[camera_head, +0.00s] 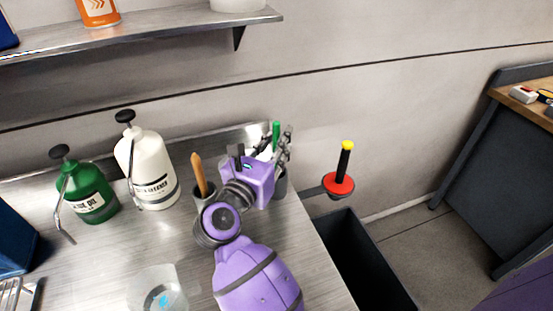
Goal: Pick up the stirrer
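My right arm reaches over the metal bench, and its gripper (286,140) is over a dark grey cup (280,187) at the bench's right end. A green handle (276,128) stands upright right beside the fingers, its lower part hidden by my wrist. I cannot tell whether the fingers touch it or are closed. A wooden handle (198,172) stands in another grey cup (204,195), left of my wrist. Which of these handles is the stirrer does not show clearly. My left gripper is not in view.
A green pump bottle (88,190) and a white pump bottle (150,170) stand at the back left. A clear container (158,290) is in front. A red disc with a black handle (339,184) sits off the bench's right edge, above a dark bin (365,260).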

